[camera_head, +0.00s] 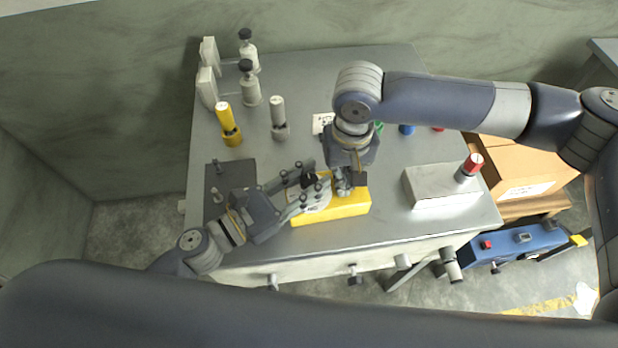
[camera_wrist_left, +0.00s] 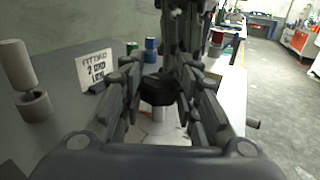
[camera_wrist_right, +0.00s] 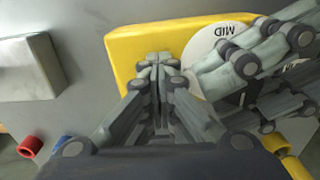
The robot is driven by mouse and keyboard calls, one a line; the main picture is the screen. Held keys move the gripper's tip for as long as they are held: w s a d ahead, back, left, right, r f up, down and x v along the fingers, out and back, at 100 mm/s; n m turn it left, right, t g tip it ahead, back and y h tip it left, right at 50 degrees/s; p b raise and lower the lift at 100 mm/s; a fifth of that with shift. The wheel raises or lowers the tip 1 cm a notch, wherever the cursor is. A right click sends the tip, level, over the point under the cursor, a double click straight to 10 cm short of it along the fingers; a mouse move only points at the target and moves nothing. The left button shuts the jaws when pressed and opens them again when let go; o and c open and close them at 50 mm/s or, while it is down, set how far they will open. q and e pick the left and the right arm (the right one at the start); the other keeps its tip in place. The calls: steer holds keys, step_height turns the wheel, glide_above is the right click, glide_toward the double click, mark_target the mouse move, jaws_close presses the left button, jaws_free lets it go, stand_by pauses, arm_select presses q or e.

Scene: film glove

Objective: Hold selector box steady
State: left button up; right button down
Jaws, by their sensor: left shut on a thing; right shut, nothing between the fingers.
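The yellow selector box (camera_head: 350,208) lies near the front edge of the grey table. It has a round white dial (camera_wrist_right: 208,52) with the word MID on it, partly covered by my left fingers. My left gripper (camera_head: 314,184) reaches in from the left over the dial. In the left wrist view it is shut on a black knob (camera_wrist_left: 157,90). My right gripper (camera_head: 346,188) comes down from above, shut and empty, over the box's top beside the dial. In the right wrist view its fingertips (camera_wrist_right: 158,60) are together; I cannot tell whether they touch the box.
A light block with a red-topped cylinder (camera_head: 440,186) stands to the right. A yellow post (camera_head: 228,120), a grey post (camera_head: 279,118) and grey fixtures (camera_head: 250,88) stand at the back left. A white sign (camera_wrist_left: 93,69) stands behind the box. A cardboard box (camera_head: 515,170) is beyond the right edge.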

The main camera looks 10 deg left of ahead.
arm_select(q)
steer(key=m+g+h, duration=0.3)
steer(key=g, duration=0.1)
steer(key=shift+w+m+g, duration=0.1)
steer(key=shift+m+g, duration=0.3)
steer(key=m+g+h, duration=0.1)
steer(key=g, duration=0.1)
steer(key=m+g, duration=0.2)
steer(key=g, duration=0.1)
steer(key=shift+m+g+h, duration=0.3)
steer(key=shift+h, duration=0.1)
steer(key=m+g, duration=0.3)
steer(key=g, duration=0.2)
steer(key=shift+f+m+g+y, duration=0.1)
steer(key=shift+m+g+y, duration=0.6)
steer(key=shift+m+g, duration=0.95)
steer(key=shift+g, duration=0.45)
steer(key=o, duration=1.1)
steer(key=shift+d, duration=0.15)
